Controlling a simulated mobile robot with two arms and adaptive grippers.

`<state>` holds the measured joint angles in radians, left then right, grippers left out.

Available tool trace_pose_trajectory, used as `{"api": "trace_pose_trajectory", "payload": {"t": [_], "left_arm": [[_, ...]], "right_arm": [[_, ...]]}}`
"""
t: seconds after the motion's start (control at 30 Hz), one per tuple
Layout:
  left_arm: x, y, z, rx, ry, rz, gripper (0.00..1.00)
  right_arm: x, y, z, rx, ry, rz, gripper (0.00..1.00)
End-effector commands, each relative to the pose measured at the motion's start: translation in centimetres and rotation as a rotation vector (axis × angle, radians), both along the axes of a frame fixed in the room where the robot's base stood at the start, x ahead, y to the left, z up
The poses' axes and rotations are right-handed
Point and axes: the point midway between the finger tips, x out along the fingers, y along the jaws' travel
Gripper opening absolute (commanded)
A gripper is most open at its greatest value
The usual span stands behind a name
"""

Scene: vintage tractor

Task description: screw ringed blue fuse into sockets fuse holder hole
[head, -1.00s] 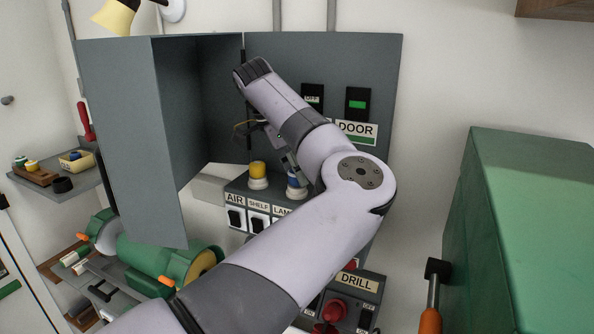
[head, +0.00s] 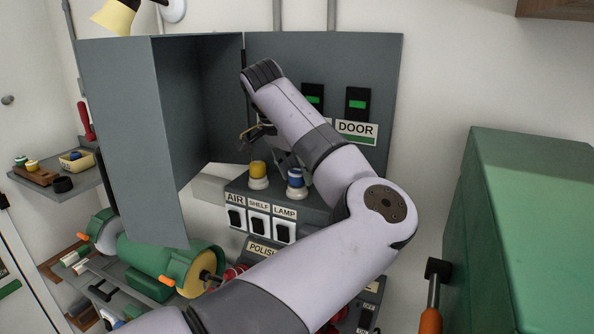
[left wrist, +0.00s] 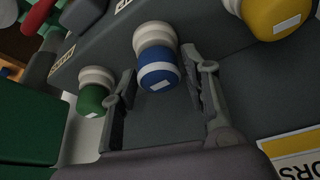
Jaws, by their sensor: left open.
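The blue fuse with a white ring (left wrist: 158,74) stands in a white round holder (left wrist: 153,37) in the left wrist view. In the head view the blue fuse (head: 295,175) stands upright above the LAMP switch. My left gripper (left wrist: 161,62) is open, its two fingers appearing on either side of the blue fuse; I see no clear contact. In the head view the gripper is small and partly hidden by my arm, just above and behind the fuses. Whether the fuse is fully seated cannot be told. My right gripper is not in view.
A yellow fuse (head: 258,169) stands beside the blue one; a green fuse (left wrist: 93,97) is on its other side. The open grey cabinet door (head: 135,140) stands to the left. A green cabinet (head: 530,220) is at the right. A small wall shelf (head: 62,190) holds more parts.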

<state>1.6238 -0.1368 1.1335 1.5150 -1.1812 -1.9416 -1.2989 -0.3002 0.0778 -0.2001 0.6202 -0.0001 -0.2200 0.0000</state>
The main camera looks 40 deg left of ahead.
Motion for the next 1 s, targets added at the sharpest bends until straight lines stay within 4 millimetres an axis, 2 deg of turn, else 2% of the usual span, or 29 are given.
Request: {"api": "trace_pose_trajectory", "payload": {"t": [0.2,0.4,0.67,1.0], "left_arm": [[0.01,-0.06,-0.09,0.003,0.001,0.321,0.42],[0.04,-0.03,-0.05,0.002,0.0,0.538,0.42],[0.01,0.01,0.0,0.0,-0.001,0.577,0.42],[0.01,0.02,0.0,-0.002,0.0,0.575,0.21]], "right_arm": [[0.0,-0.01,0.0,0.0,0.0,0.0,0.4],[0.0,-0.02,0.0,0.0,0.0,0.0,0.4],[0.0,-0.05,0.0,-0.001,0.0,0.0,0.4],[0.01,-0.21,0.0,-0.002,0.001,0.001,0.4]]}}
